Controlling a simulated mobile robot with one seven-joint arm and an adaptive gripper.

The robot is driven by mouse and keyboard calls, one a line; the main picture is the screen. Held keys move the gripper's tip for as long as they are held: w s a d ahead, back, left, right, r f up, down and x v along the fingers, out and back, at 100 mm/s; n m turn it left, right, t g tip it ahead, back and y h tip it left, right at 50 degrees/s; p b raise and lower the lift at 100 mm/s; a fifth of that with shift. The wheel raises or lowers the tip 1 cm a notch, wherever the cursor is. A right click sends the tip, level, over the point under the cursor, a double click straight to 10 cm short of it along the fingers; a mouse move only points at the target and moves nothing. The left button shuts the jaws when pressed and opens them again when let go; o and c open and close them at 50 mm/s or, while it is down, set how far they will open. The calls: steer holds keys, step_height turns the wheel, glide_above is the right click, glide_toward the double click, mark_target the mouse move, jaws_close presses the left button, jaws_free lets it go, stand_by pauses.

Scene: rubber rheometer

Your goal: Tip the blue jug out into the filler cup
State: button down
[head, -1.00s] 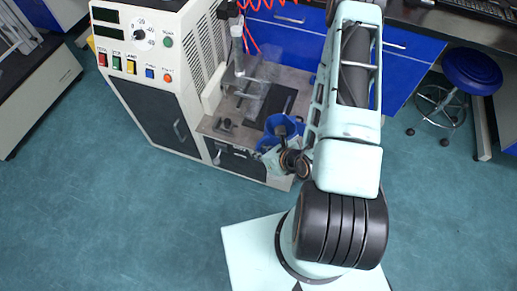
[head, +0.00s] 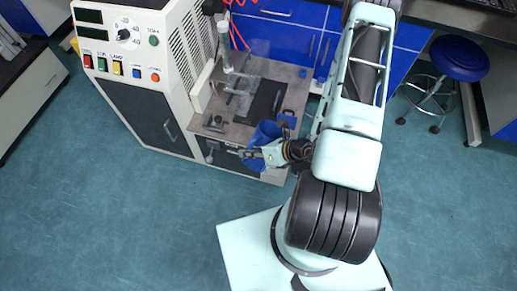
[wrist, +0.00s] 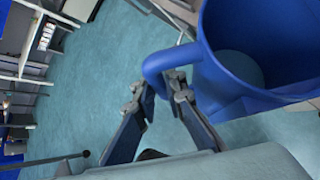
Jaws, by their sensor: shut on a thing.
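The blue jug (head: 264,133) is at the front edge of the machine's bench. My gripper (head: 262,153) is shut on its handle. In the wrist view the jug (wrist: 232,85) fills the upper right, with its wide mouth partly cut off. Its handle (wrist: 158,62) lies between the fingertips of my gripper (wrist: 160,86). A smooth, paler bottom or surface shows inside; I cannot tell which. A small bluish vessel (head: 287,117) stands just right of the jug on the bench, partly covered; I cannot tell whether it is the filler cup.
The rheometer cabinet (head: 130,85) with its buttons stands left. Its bench (head: 235,133) carries a clear guard and a dark plate (head: 266,97) behind the jug. A blue stool (head: 460,58) stands far right. The floor in front is clear.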

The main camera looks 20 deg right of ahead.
mark_target(252, 141)
steer(key=shift+w+d+r+m+y, duration=0.15)
steer(key=shift+m+y, duration=0.15)
steer(key=shift+y, duration=0.2)
stand_by(0.8)
steer(key=shift+r, duration=0.15)
steer(key=shift+w+d+r+m+g+y+p, duration=0.15)
steer(key=shift+r+m+y+p, duration=0.15)
steer(key=shift+r, duration=0.2)
steer(key=shift+d+r+m+g+y+p, duration=0.1)
steer(key=shift+r+g+y+p, duration=0.1)
steer(key=shift+r+p, duration=0.2)
steer(key=shift+r, duration=0.1)
steer(key=shift+r, duration=0.15)
stand_by(0.3)
steer(key=shift+w+d+r+m+y+p, duration=0.1)
steer(key=shift+d+r+m+y+p, duration=0.2)
steer(key=shift+r, duration=0.2)
steer(key=shift+w+d+r+m+y+p, duration=0.1)
steer(key=shift+d+r+y+p, duration=0.05)
steer(key=shift+r+y, duration=0.3)
steer(key=shift+r, duration=0.15)
